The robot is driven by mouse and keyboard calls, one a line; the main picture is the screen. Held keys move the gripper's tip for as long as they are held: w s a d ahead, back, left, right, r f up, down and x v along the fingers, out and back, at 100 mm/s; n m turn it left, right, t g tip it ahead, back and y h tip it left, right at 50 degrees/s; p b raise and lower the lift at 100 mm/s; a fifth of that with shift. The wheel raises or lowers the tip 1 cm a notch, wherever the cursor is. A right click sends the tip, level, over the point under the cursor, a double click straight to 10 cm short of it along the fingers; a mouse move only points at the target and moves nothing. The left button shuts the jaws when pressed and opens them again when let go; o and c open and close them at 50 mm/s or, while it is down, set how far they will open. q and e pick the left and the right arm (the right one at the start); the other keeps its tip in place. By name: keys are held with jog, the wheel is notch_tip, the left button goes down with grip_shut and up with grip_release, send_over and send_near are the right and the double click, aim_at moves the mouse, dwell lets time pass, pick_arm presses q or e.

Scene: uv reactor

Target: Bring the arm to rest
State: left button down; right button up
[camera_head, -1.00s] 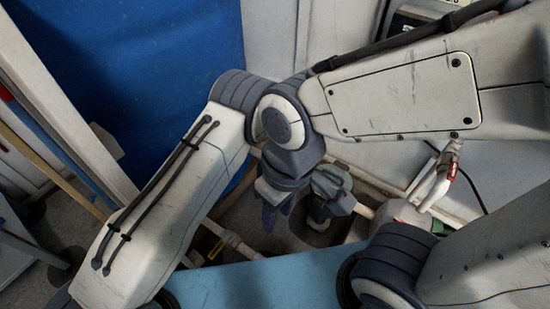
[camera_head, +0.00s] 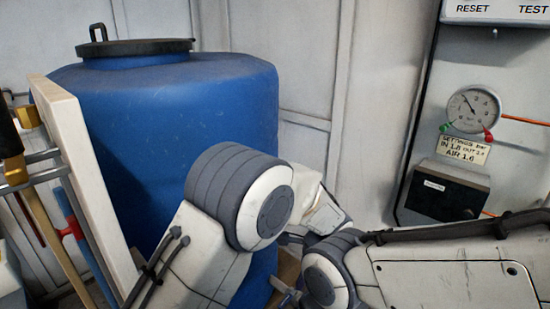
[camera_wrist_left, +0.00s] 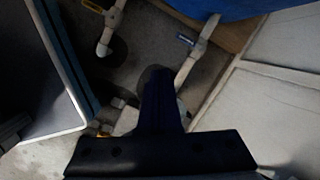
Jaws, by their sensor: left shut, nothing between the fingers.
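My left arm bends across the lower middle of the head view, with its large round grey-and-white joint in front of a blue drum (camera_head: 150,110). My left gripper (camera_wrist_left: 157,78) shows in the left wrist view as a dark, narrow shape with its fingers together. Nothing is held between them. It points toward the floor and pale pipes. In the head view the fingers cannot be made out clearly among the arm links. My right gripper is not in view.
A white upright board (camera_head: 85,180) stands at the left. A wall panel with a pressure gauge (camera_head: 473,110) and a black box (camera_head: 447,190) is at the right. Pale pipes (camera_wrist_left: 190,65) run near the floor in the left wrist view, beside a dark-edged panel (camera_wrist_left: 40,75).

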pick_arm(q)
jog(key=s+a+r+n+g+h, duration=0.1)
jog(key=s+a+r+n, duration=0.3)
jog(key=s, duration=0.4)
jog(key=s+a+r+n+h, duration=0.1)
jog(key=s+a+r+n, duration=0.3)
jog(key=s, duration=0.4)
jog(key=s+a+r+n+g+h, duration=0.1)
jog(key=s+a+r+n, duration=0.3)
jog(key=s, duration=0.5)
notch_tip(320, 180, up, 36)
jog(key=p, duration=3.5)
jog(key=shift+d+f, duration=0.2)
jog(key=shift+d, duration=0.05)
